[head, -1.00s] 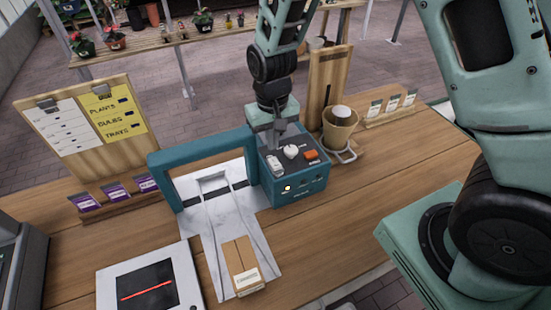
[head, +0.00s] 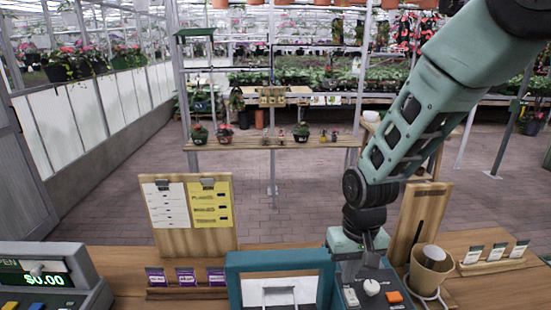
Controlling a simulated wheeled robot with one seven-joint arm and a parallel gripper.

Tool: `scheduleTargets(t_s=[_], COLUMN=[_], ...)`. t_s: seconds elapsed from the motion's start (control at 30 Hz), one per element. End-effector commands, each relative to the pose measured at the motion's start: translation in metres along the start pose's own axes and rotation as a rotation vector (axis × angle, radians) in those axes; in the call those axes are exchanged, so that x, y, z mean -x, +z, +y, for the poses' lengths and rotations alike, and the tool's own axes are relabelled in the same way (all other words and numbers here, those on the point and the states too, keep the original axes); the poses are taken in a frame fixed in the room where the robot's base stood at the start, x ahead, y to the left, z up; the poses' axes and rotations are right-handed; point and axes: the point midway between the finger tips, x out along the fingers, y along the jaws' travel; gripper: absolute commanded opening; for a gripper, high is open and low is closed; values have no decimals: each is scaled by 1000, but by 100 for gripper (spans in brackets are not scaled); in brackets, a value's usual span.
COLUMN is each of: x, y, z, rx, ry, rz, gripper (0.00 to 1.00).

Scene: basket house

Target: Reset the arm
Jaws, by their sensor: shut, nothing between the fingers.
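My arm reaches down from the upper right in the head view. My gripper (head: 349,268) points down over the back of the teal control box (head: 375,290). Its fingers look shut, with nothing seen between them. The tips are close to the box top; I cannot tell whether they touch it. The box carries a white knob (head: 371,287), an orange button (head: 394,297) and a light grey switch (head: 351,298). It joins a teal arch frame (head: 234,285) on its left.
A cash register (head: 50,285) stands at the left. A tan pot (head: 430,272), a wooden upright board (head: 418,215) and a seed packet rack (head: 494,262) are at the right. A plant table (head: 262,142) stands beyond.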

Motion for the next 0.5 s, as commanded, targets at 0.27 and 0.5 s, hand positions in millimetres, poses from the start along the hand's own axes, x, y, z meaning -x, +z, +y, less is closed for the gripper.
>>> scheduleTargets(t_s=[0.27,0.5], x=[-7,-18], y=[114,186], z=[-56,-57], rx=[343,553], ry=[-63,-22], rz=[2,12], gripper=[0,0])
